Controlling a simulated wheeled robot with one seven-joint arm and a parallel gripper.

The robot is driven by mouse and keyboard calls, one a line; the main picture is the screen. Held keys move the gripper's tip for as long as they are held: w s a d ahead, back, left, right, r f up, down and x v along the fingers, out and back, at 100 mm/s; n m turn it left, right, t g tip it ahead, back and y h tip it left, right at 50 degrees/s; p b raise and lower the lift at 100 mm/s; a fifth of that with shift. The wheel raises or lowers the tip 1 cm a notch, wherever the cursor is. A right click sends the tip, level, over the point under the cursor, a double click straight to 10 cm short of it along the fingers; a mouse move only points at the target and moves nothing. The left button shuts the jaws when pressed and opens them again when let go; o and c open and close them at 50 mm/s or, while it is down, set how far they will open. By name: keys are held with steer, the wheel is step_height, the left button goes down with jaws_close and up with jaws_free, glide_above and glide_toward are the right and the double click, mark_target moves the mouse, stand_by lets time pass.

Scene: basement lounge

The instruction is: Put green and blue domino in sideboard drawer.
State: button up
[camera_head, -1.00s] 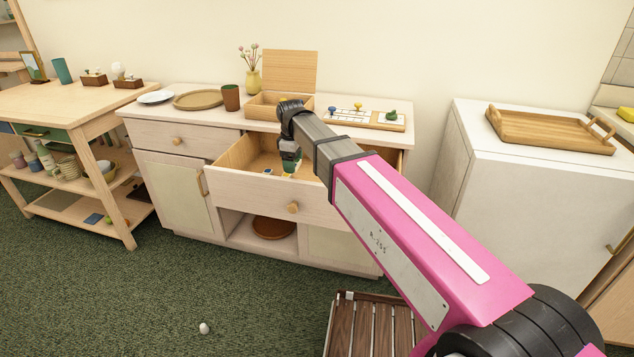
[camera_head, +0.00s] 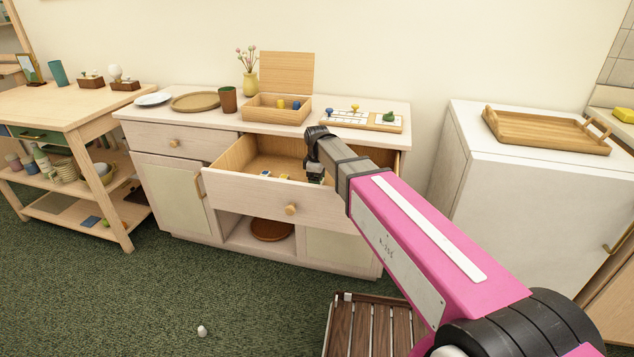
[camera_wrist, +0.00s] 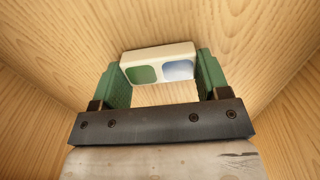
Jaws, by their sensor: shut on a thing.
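The green and blue domino (camera_wrist: 160,66) is a pale block with one green and one blue patch, seen in the wrist view. My gripper (camera_wrist: 161,75) is shut on it, with a green finger at each end. In the head view my gripper (camera_head: 315,178) is low inside the open sideboard drawer (camera_head: 262,195), toward its right part. Wooden drawer walls surround the domino in the wrist view. I cannot tell whether it touches the drawer bottom. In the head view the domino is hidden by my arm. The sideboard (camera_head: 190,193) stands against the wall.
Small pale pieces with blue and yellow marks (camera_head: 274,175) lie in the drawer, left of my gripper. An open wooden box (camera_head: 262,112), a board with knobbed pieces (camera_head: 355,121), a cup (camera_head: 228,99) and a plate (camera_head: 195,101) are on the sideboard top. A slatted crate (camera_head: 370,325) stands on the floor.

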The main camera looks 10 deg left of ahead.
steer(key=shift+f, duration=0.35)
steer(key=o, duration=0.9)
steer(key=shift+r, duration=0.15)
step_height(320, 180, up, 12)
